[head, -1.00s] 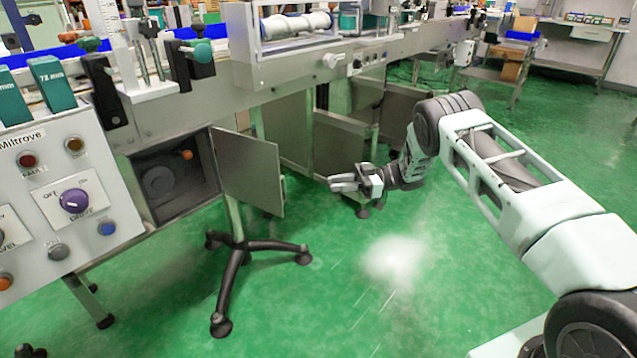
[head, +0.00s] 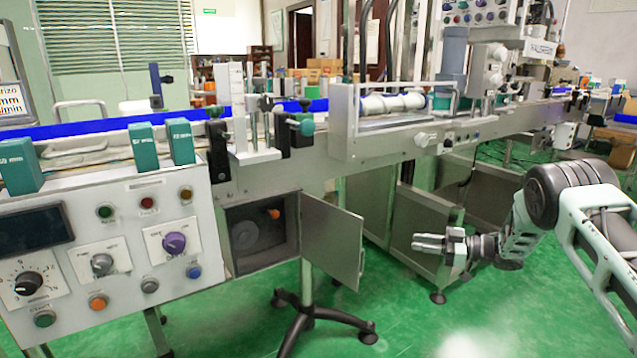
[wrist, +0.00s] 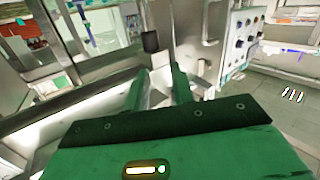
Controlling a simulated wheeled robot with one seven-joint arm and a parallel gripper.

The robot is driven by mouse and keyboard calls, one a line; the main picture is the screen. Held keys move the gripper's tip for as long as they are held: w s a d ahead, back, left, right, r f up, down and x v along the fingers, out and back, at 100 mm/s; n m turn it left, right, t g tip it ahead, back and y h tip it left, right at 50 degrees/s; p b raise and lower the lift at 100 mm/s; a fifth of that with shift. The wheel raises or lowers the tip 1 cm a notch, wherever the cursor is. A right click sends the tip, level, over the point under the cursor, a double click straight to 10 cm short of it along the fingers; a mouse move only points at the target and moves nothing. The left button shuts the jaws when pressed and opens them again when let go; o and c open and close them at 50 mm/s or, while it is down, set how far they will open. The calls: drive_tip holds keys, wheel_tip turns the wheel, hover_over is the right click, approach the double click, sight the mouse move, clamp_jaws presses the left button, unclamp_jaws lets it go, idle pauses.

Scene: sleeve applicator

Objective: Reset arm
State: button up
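My gripper (head: 428,243) is at the right of the head view, at the end of my pale green and dark grey arm. It points left in front of the machine's steel lower panels, above the green floor. In the wrist view its two green-tinted fingers (wrist: 160,82) stand apart with a narrow gap between them. Nothing shows between them. My arm is bent, its elbow at the right edge of the head view.
The control panel (head: 115,255) with knobs and buttons is at the left. The open cabinet door (head: 333,240) sticks out, left of my gripper. A conveyor line (head: 395,138) runs across above it.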

drive_tip(key=w+d+r+m+t+h, duration=0.1)
drive_tip(key=w+r+m+t+h, duration=0.35)
drive_tip(key=r, duration=0.25)
drive_tip(key=s+d+r+m+g+h, duration=0.1)
drive_tip(key=s+d+r+m+h, duration=0.1)
drive_tip(key=s+r+m+h, duration=0.25)
drive_tip(key=s+d+r+m+h, duration=0.1)
drive_tip(key=s+d+m+h, duration=0.15)
drive_tip(key=s+h, duration=0.45)
drive_tip(key=s+a+f+m+g, duration=0.15)
drive_tip(key=s+g, duration=0.25)
drive_tip(key=s, duration=1)
drive_tip(key=s+a+f+m+g, duration=0.1)
drive_tip(key=s+a+g, duration=0.25)
drive_tip(key=s, duration=1.05)
drive_tip(key=s+a+r+n+g, duration=0.15)
drive_tip(key=s+a+n, duration=0.25)
drive_tip(key=s+a, duration=0.4)
drive_tip(key=s+a+r+n+g, duration=0.15)
drive_tip(key=s+a+n, duration=0.35)
drive_tip(key=a, duration=0.5)
wheel_tip(320, 180, up, 30)
drive_tip(key=m+p, duration=0.1)
drive_tip(key=p, duration=3)
drive_tip(key=shift+m+y, duration=0.4)
